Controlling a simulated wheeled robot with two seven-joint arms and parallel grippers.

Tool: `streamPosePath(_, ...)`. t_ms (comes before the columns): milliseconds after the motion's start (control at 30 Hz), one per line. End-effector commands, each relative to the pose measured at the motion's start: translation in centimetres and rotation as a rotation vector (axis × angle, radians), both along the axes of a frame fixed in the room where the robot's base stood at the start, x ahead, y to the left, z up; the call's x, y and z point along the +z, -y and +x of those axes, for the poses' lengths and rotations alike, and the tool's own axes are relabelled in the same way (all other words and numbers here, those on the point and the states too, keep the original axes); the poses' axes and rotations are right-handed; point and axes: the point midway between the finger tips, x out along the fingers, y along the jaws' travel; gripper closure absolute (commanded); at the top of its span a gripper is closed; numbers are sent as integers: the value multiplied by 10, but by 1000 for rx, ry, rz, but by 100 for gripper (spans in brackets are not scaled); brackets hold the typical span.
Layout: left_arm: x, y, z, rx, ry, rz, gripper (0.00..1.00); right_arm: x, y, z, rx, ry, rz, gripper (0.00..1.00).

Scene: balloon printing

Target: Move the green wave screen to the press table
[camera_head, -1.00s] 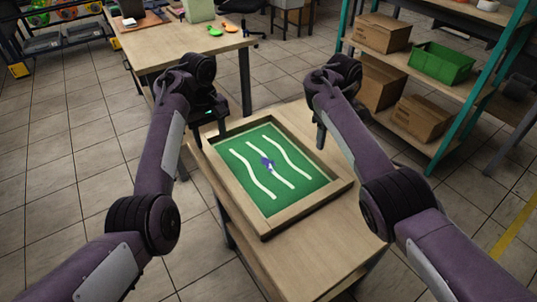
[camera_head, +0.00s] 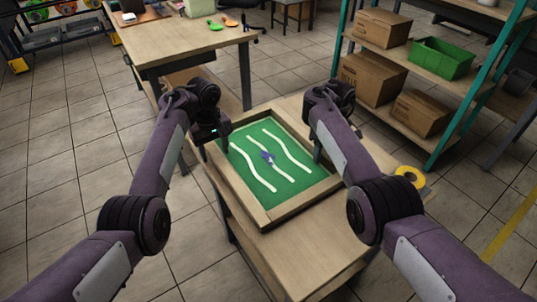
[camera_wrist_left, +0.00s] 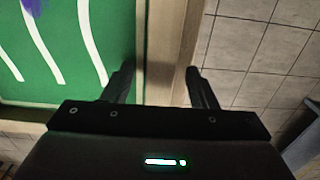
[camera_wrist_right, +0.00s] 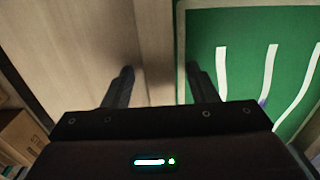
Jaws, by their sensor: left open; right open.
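The green wave screen (camera_head: 287,186) has a wooden frame, a green face with white wavy lines and a small purple mark. It lies flat on a small wooden table. My left gripper (camera_head: 215,147) is open at the screen's left side. In the left wrist view, its fingers (camera_wrist_left: 160,76) stand on either side of the wooden frame edge. My right gripper (camera_head: 317,150) is open at the screen's right side. In the right wrist view, its fingers (camera_wrist_right: 160,74) straddle the opposite frame edge, one over the green face. Whether the fingers touch the frame cannot be told.
The small table (camera_head: 315,250) has bare wood in front of the screen. A yellow tape roll (camera_head: 409,177) sits at its right. A larger wooden table (camera_head: 185,45) stands behind to the left. A shelf with cardboard boxes (camera_head: 369,78) and a green bin (camera_head: 441,58) stands right.

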Motion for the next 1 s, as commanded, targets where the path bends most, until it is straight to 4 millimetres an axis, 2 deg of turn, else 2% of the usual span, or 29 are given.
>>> streamPosePath(167,0,0,0,0,0,0,47,0,0,0,0,0,0,47)
streamPosePath(200,0,0,0,0,0,0,50,0,0,0,0,0,0,50)
streamPosePath(600,0,0,0,0,0,0,100,1,0,0,0,1,1,100)
streamPosePath(1000,4,0,1,0,3,-1,100,4,0,1,0,2,0,100)
